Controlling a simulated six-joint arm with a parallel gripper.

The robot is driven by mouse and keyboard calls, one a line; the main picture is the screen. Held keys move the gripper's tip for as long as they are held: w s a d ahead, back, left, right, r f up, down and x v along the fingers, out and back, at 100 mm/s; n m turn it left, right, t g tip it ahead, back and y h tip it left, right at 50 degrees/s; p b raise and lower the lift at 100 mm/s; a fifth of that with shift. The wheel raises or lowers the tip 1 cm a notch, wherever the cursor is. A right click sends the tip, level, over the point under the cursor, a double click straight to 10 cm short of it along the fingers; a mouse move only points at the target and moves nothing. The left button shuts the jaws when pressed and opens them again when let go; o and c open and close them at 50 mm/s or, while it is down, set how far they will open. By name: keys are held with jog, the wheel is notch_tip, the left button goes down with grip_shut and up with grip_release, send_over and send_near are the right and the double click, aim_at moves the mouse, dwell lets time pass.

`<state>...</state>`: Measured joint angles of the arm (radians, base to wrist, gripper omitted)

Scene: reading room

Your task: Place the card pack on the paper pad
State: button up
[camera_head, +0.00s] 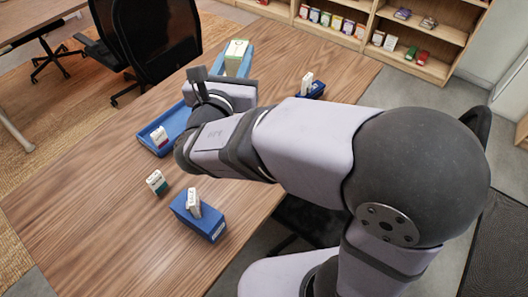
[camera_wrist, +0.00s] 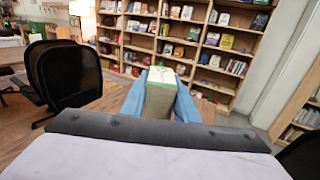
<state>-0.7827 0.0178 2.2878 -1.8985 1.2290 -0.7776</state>
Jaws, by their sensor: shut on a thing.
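My gripper (camera_head: 234,62) points away from the camera over the far part of the table. Its two blue fingers (camera_wrist: 184,106) are shut on a pale box with a green edge, which I take to be the card pack (camera_head: 237,48). In the wrist view the card pack (camera_wrist: 160,88) sits upright between the fingers, with its pale top showing. I cannot make out the paper pad in either view. My arm hides part of the table.
A blue tray (camera_head: 154,147) holds a small white-and-red box. A white-and-green box (camera_head: 157,181) stands on the table. A blue block (camera_head: 201,222) with a white piece on it is nearer; another blue item (camera_head: 317,91) lies right. Chairs and bookshelves stand beyond. The table's left is clear.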

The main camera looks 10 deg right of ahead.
jog(key=s+d+h+p, duration=0.1)
jog(key=s+d, duration=0.1)
jog(key=d, duration=0.4)
jog(key=shift+m+g, duration=0.3)
jog(key=shift+m, duration=0.1)
jog(key=shift+s+a+f, duration=0.1)
jog(key=shift+a+f, duration=0.05)
jog(key=shift+f, duration=7.15)
jog(key=shift+a+f, duration=0.15)
jog(key=shift+f, duration=7.1)
jog(key=shift+f+b, duration=0.2)
jog(key=shift+b, duration=0.1)
jog(key=o, duration=1.1)
jog(key=shift+r, duration=0.2)
